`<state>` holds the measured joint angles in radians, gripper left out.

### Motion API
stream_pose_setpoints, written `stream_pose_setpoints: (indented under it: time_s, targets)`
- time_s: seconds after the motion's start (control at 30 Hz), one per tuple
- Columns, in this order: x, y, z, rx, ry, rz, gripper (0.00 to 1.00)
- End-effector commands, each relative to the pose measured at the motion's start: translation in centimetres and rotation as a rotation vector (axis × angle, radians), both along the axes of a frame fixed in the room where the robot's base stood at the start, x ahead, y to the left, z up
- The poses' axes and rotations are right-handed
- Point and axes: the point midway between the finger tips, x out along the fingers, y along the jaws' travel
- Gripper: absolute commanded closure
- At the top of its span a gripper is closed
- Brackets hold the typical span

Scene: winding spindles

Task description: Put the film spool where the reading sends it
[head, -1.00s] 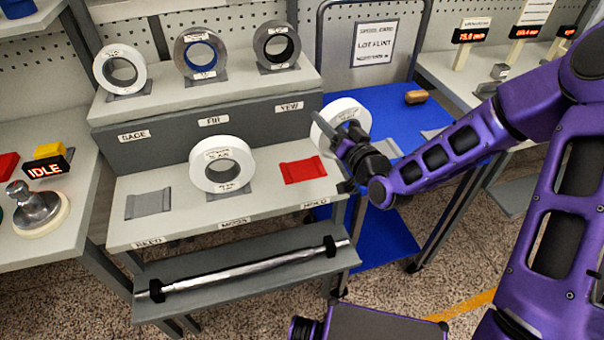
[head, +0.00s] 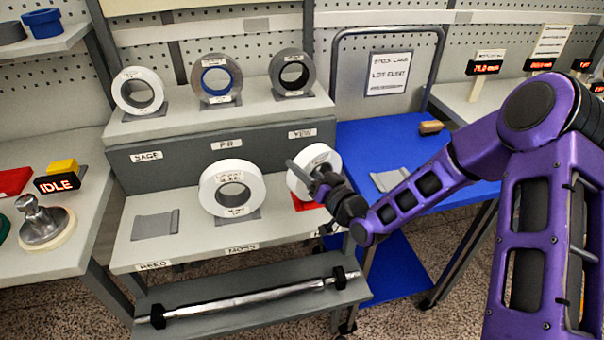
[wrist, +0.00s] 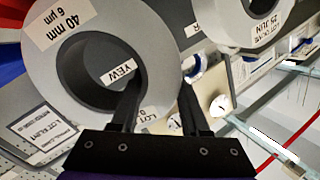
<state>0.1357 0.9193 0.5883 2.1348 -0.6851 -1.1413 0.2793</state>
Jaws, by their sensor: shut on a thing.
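My gripper (head: 322,180) is shut on a white film spool (head: 301,172), holding it upright over the right end of the lower shelf, by the red pad (head: 304,204). In the wrist view the held spool (wrist: 166,52) carries a label with "40 mm" and "6 µm". One finger of my gripper (wrist: 160,105) is inside its bore and the other is outside the rim. The YEW sign (wrist: 118,72) shows through the bore. The spool and gripper partly cover the red pad; I cannot tell whether the spool touches it.
Another white spool (head: 213,188) stands at MOSS, left of mine. The REED pad (head: 155,226) is empty. White (head: 128,103), blue-cored grey (head: 235,75) and dark grey (head: 307,74) spools stand above.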

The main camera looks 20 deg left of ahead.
Motion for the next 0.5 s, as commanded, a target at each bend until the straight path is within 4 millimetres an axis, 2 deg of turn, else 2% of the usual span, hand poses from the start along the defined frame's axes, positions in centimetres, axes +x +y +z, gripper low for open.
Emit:
stream_pose_setpoints:
  time_s: [0.1,0.47,0.5]
  targets:
    - [-0.01,0.03,-1.12,0.0,-0.002,0.0,1.0]
    - [0.0,0.01,-1.49,0.001,-0.003,0.0,1.0]
    - [-0.03,-0.02,-1.46,-0.002,0.0,0.0,0.49]
